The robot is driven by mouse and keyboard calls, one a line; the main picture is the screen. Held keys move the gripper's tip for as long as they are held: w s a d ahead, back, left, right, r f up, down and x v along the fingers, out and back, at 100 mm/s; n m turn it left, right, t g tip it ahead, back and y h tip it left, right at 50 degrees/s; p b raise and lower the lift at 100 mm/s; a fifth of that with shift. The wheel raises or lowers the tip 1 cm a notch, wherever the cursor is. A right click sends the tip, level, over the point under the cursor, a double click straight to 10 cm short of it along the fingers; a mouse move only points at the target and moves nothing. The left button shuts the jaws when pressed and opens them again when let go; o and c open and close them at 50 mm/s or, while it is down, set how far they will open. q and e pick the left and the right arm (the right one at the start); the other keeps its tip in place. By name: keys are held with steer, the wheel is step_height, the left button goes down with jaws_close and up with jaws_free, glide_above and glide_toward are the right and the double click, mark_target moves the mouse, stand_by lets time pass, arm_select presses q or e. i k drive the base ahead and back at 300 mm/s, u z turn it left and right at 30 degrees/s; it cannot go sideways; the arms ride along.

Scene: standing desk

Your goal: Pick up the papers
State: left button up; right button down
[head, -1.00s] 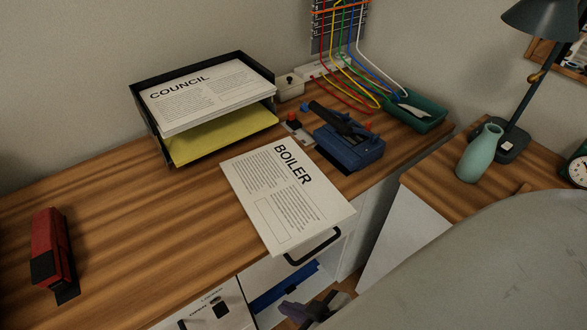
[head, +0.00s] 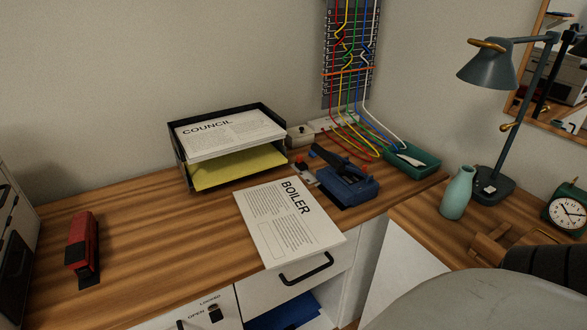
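A white stack of papers headed "BOILER" (head: 285,225) lies flat on the desk, its near edge overhanging the front above a drawer handle. Another white stack headed "COUNCIL" (head: 230,134) lies in the upper level of a black letter tray (head: 176,152). Yellow paper (head: 240,169) lies in the level below it. Neither gripper shows in the head view. A large grey rounded part, likely of my own arm, fills the lower right corner.
A red stapler (head: 82,245) stands at the left of the wooden desk (head: 150,240). A blue hole punch (head: 348,186), a green tray (head: 425,160) and cables are right of the papers. A teal vase (head: 457,195), lamp (head: 487,72) and clock (head: 566,209) stand further right.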

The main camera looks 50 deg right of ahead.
mark_target(285, 224)
steer(key=u, duration=0.7)
steer(key=i, duration=0.35)
steer(key=z, duration=4.6)
steer(key=k, duration=0.65)
steer(key=u, duration=1)
